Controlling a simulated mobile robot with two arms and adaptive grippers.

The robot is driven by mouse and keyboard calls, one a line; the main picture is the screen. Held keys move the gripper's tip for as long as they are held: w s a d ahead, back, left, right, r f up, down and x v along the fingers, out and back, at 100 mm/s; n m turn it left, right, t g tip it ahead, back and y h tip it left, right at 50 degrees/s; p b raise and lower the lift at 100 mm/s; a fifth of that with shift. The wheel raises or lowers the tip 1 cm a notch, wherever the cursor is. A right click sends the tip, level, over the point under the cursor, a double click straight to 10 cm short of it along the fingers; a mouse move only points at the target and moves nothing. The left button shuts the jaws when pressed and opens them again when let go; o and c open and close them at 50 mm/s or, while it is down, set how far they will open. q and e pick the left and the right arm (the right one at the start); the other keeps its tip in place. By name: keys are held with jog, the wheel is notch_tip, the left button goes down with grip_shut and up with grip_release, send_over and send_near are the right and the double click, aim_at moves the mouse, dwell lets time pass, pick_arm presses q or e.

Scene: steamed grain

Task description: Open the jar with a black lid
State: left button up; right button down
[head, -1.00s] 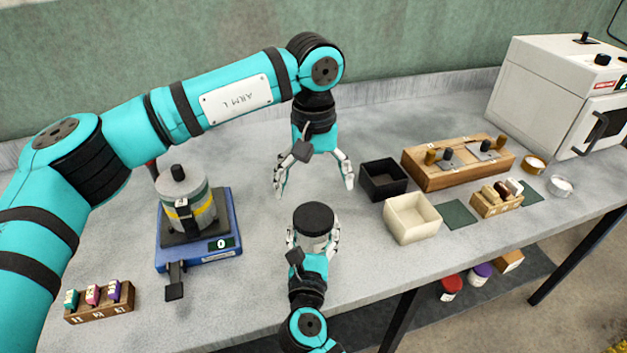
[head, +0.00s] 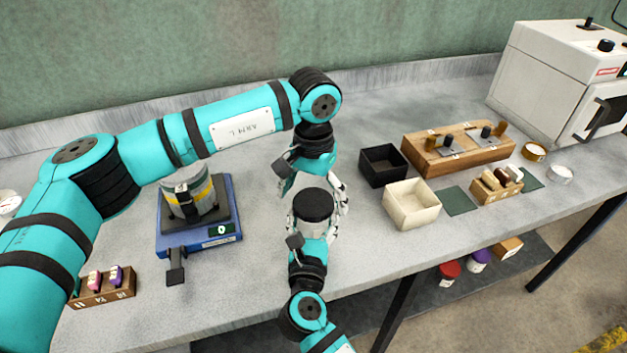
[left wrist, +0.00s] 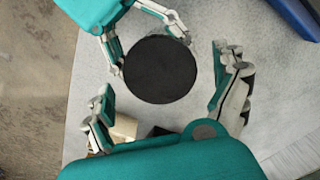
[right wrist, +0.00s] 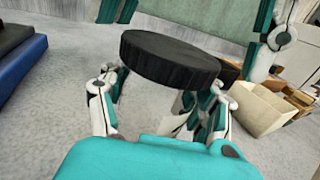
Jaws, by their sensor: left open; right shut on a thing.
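The jar (head: 311,226) has a pale body and a wide black lid (head: 313,204). My right gripper (head: 312,232) is shut on the jar body below the lid and holds it upright. The lid also shows in the right wrist view (right wrist: 170,58) and from above in the left wrist view (left wrist: 160,70). My left gripper (head: 315,188) is open, just above and behind the lid. In the left wrist view its fingers spread on both sides of the lid, apart from it. The jar's contents are hidden by the lid.
A blue scale (head: 205,235) bearing a grey canister (head: 188,195) stands left. A black box (head: 383,165), a cream box (head: 411,204) and a wooden block (head: 457,150) stand right. A white oven (head: 555,85) is far right. Bench between scale and jar is clear.

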pick_arm(q)
jog(key=shift+f, duration=0.35)
